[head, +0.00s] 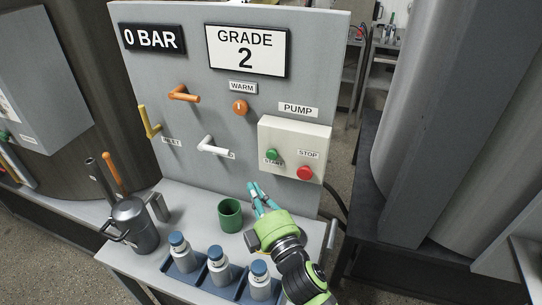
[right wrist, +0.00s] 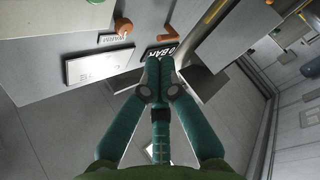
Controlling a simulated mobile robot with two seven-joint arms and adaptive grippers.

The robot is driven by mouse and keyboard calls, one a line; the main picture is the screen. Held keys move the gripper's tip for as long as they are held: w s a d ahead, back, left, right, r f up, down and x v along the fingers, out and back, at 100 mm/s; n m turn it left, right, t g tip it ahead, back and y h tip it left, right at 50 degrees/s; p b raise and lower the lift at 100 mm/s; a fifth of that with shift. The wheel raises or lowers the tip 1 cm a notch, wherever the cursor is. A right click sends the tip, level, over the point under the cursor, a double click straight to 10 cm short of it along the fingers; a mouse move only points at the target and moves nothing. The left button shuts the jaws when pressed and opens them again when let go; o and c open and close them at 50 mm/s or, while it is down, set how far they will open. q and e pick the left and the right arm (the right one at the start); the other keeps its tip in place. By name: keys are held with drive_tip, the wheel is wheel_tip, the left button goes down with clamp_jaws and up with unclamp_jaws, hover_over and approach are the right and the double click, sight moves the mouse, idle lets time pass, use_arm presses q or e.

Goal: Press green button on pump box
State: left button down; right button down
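The pump box (head: 288,131) is a cream box on the right side of the grey upright panel, under the PUMP label. Its green button (head: 271,154) sits on the left above the START label. A red stop button (head: 304,173) sits to its right. My right gripper (head: 255,187) is below and a little left of the box, apart from it, with its fingers pointing up towards the panel. In the right wrist view its teal fingertips (right wrist: 160,64) meet with nothing between them. My left gripper is not in view.
A green cup (head: 230,215) stands on the bench just left of my right gripper. Blue-capped bottles (head: 219,264) stand in a blue rack at the front. A metal jug (head: 136,226) is at the left. White (head: 213,146) and orange (head: 183,93) handles stick out of the panel.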

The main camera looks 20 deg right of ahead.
sight(272, 155)
idle(0.3)
drive_tip(key=w+d, duration=0.5)
drive_tip(key=w, duration=0.2)
drive_tip(key=shift+w, duration=0.2)
idle(1.5)
drive_tip(key=shift+w+d, duration=0.2)
drive_tip(key=shift+w, duration=0.15)
drive_tip(key=shift+w+d, duration=0.3)
drive_tip(key=shift+w, duration=0.05)
idle(0.8)
drive_tip(key=shift+s+a, duration=0.5)
drive_tip(key=shift+s, duration=0.25)
